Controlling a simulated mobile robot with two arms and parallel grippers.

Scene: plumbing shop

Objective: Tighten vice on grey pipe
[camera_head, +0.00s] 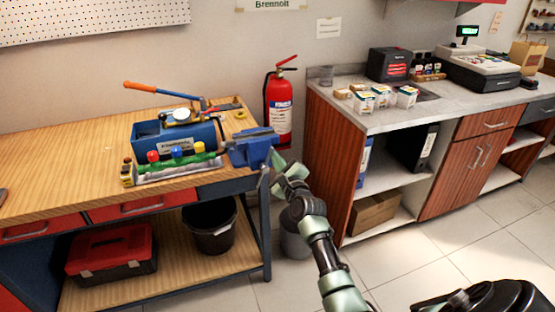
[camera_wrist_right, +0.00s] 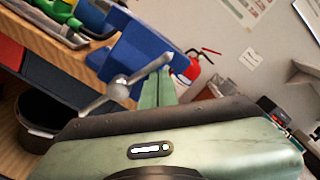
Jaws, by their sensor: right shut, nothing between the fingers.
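The blue vice (camera_head: 252,147) is mounted at the right end of the wooden workbench. It also shows in the right wrist view (camera_wrist_right: 128,48), with its silver handle bar (camera_wrist_right: 140,72) slanting through the round screw head. My right gripper (camera_head: 278,165) is at the handle side of the vice, just in front of it. In the right wrist view its green fingers (camera_wrist_right: 156,88) are shut together, empty, close to the upper right end of the bar. I cannot tell if they touch it. I cannot clearly make out a grey pipe in the jaws. My left gripper is out of view.
On the workbench (camera_head: 60,150) stand a blue toolbox (camera_head: 165,140) and a rack with coloured knobs (camera_head: 180,170). A black bucket (camera_head: 210,228) and a red toolbox (camera_head: 112,252) are below.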

